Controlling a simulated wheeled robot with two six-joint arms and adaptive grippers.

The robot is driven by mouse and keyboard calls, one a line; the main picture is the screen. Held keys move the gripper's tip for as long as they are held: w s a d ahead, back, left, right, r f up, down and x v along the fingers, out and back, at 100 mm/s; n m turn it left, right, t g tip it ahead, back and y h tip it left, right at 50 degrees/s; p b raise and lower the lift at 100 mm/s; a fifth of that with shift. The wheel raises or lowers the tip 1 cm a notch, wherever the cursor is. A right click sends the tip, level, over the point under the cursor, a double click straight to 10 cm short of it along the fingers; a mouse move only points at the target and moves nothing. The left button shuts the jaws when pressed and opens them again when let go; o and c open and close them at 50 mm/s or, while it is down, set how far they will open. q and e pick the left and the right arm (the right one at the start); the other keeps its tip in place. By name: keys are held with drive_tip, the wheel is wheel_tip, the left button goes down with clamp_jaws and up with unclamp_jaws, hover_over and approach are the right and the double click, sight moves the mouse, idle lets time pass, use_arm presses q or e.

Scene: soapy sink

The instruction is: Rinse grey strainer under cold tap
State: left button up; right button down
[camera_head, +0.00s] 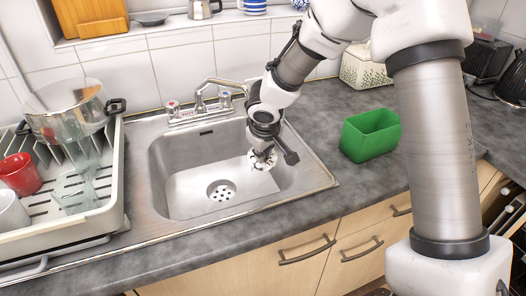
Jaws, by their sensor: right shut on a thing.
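My right gripper (263,158) reaches down into the right side of the steel sink (180,170). It is shut on a small pale grey piece with dark specks, which looks like the grey strainer (262,163); the fingers and wrist hide much of it. It is held to the right of the round drain with holes (222,190). The tap (203,96) stands behind the sink, with a red-marked knob (172,108) on the left and a blue-marked cold knob (226,98) on the right. No water stream is visible. My left gripper is out of view.
A dish rack (110,215) at the left holds a steel pot (65,108), a red mug (20,174) and glasses. A green open box (371,135) stands on the grey counter right of the sink. A patterned white container (364,69) is behind it. The sink's left half is clear.

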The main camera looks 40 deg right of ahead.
drive_tip(key=w+d+f+p, duration=0.2)
drive_tip(key=w+d+p, duration=0.2)
drive_tip(key=w+p, duration=0.7)
drive_tip(key=shift+d+f, duration=0.15)
drive_tip(key=shift+f, duration=0.1)
idle(0.3)
drive_tip(key=shift+s+d+b, duration=0.25)
drive_tip(key=shift+d+b, duration=0.1)
drive_tip(key=shift+d, duration=0.2)
drive_tip(key=shift+a, duration=0.1)
drive_tip(key=shift+w+a, duration=0.2)
drive_tip(key=shift+a, duration=0.3)
